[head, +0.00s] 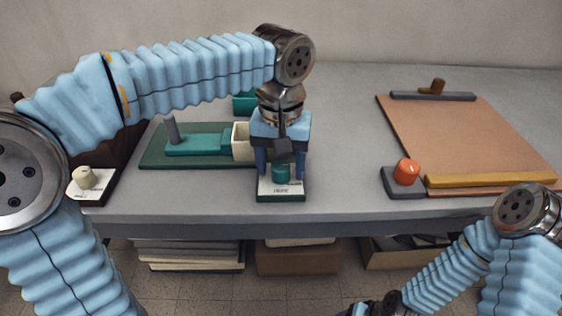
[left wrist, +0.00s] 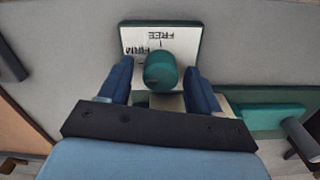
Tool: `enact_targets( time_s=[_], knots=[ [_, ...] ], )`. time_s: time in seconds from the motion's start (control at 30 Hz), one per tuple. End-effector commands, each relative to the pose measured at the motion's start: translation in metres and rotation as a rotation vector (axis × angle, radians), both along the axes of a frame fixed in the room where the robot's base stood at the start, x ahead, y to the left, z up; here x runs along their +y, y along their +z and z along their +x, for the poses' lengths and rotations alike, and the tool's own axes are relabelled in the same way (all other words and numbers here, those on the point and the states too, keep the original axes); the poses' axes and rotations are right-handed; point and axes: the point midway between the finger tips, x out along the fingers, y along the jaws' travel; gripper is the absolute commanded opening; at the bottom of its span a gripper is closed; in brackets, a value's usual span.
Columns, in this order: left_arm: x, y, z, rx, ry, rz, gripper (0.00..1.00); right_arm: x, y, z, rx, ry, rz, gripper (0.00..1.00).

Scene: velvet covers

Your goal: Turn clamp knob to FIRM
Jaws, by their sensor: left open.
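The clamp knob is a teal round knob (head: 281,174) on a small white plate with a dark green base (head: 281,197) near the table's front edge. In the left wrist view the knob (left wrist: 160,70) sits on its plate (left wrist: 187,38), with FREE at the top and FIRM to the left, both upside down. Which label the knob points to is not clear. My left gripper (head: 281,172) is above the plate, pointing down. Its open fingers (left wrist: 160,88) stand on either side of the knob with gaps. My right gripper's fingers are outside the picture.
A green board with a teal block (head: 200,142) and a cream box (head: 243,142) lies left of the plate. A cream knob (head: 84,177) stands far left. An orange knob (head: 407,171) and a brown clipboard (head: 465,140) are right. Bare grey table lies between.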

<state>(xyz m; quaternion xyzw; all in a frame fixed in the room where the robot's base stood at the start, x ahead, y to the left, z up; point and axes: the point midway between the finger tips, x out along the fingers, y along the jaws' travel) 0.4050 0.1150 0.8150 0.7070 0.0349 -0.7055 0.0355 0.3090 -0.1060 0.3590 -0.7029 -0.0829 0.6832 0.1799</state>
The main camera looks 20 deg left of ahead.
Motion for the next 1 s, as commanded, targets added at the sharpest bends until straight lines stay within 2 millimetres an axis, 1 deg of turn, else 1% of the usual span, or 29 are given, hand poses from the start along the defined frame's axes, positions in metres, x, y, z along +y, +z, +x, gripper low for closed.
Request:
enact_targets(
  time_s=[0.17,0.27,0.37,0.6,0.7,0.8,0.9,1.0],
  knots=[
    [0.0,0.004,0.0,0.0,-0.001,-0.001,0.63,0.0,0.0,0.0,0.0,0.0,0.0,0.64],
    [-0.001,0.017,0.001,-0.002,0.0,-0.002,0.63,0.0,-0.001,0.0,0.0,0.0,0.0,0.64],
    [-0.001,0.04,0.001,-0.003,0.0,-0.003,0.63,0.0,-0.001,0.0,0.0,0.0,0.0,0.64],
    [-0.001,0.099,0.001,-0.003,-0.001,-0.003,0.63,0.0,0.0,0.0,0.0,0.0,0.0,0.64],
    [-0.001,0.118,0.001,-0.002,-0.001,-0.002,0.63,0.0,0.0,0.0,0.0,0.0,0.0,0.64],
    [-0.001,0.13,0.001,-0.001,-0.001,-0.002,0.63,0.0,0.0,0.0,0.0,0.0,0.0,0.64],
    [0.0,0.136,0.0,0.001,-0.001,-0.001,0.63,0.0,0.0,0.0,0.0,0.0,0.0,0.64],
    [0.0,0.138,0.0,0.0,-0.001,0.0,0.63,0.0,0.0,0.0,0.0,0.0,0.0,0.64]
  ],
)
